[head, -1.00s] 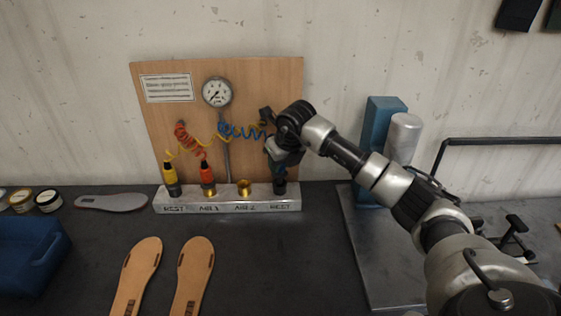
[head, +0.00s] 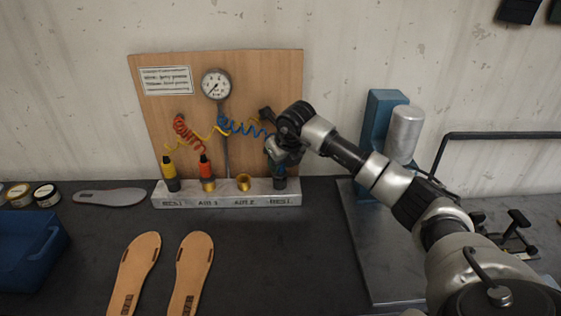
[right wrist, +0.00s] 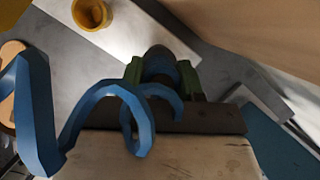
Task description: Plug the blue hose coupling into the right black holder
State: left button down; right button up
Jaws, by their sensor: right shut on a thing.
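My right gripper (head: 281,161) is at the right end of the pale metal bar (head: 225,200), above the right black holder (head: 280,184). It is shut on the blue hose coupling (right wrist: 160,70), which shows between the green fingers in the right wrist view. In the head view the coupling is mostly hidden by the gripper; its lower end appears in line with the holder, but I cannot tell how deep it sits. The blue coiled hose (head: 245,128) runs left from the gripper. My left gripper is not in view.
A yellow coupling (head: 168,167) stands in the left holder and an orange one (head: 205,166) in the brass socket beside it. A second brass socket (head: 243,184) is empty. A wooden board (head: 260,80) with a gauge (head: 216,85) stands behind. A blue press (head: 375,140) is to the right.

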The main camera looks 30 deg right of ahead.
jog(key=shift+f+b, duration=0.35)
jog(key=shift+f, duration=0.2)
jog(key=o, duration=1)
jog(key=shift+o, duration=0.2)
jog(key=shift+r, duration=0.15)
jog(key=shift+r+p, duration=3.35)
jog(key=shift+r, duration=1.55)
jog(key=shift+f, duration=0.1)
